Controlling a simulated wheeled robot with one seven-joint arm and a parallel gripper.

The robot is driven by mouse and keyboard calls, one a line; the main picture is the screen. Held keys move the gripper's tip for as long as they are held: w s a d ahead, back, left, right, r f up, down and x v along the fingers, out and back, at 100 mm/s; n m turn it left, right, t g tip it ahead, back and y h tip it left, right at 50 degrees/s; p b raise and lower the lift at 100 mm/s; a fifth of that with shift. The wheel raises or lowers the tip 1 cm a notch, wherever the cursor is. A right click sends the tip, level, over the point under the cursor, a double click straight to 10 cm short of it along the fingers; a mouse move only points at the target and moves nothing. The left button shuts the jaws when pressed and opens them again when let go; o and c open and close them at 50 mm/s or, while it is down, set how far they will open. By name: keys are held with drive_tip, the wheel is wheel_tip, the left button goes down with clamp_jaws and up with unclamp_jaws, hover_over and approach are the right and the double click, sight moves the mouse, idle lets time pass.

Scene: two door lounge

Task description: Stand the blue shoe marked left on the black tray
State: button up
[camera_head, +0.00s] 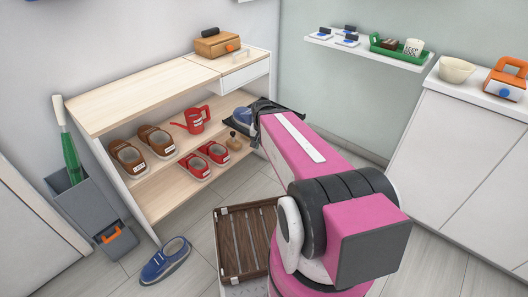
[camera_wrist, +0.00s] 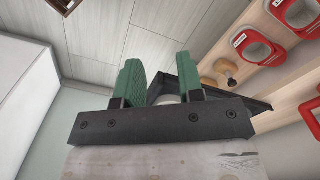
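One blue shoe (camera_head: 165,260) lies upright on the floor in front of the shelf; its small label is too small to read. Another blue shoe (camera_head: 243,117) is at the right end of the upper shelf board, partly hidden. A black tray (camera_head: 276,104) is by it, mostly behind my arm; it also shows in the wrist view (camera_wrist: 253,104), beyond my fingers. My gripper (camera_wrist: 158,75) has two green fingers standing apart, with no shoe seen between them. In the head view my gripper is hard to tell apart from the dark tray.
Red shoes (camera_head: 203,160), brown shoes (camera_head: 142,147) and a red watering can (camera_head: 195,119) stand on the shelf. A small wooden knobbed object (camera_head: 233,141) is beside the tray.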

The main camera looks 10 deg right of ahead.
drive_tip(key=s+n, duration=0.1)
drive_tip(key=n, duration=0.1)
drive_tip(key=s+f+n, duration=0.1)
drive_tip(key=s+n, duration=0.1)
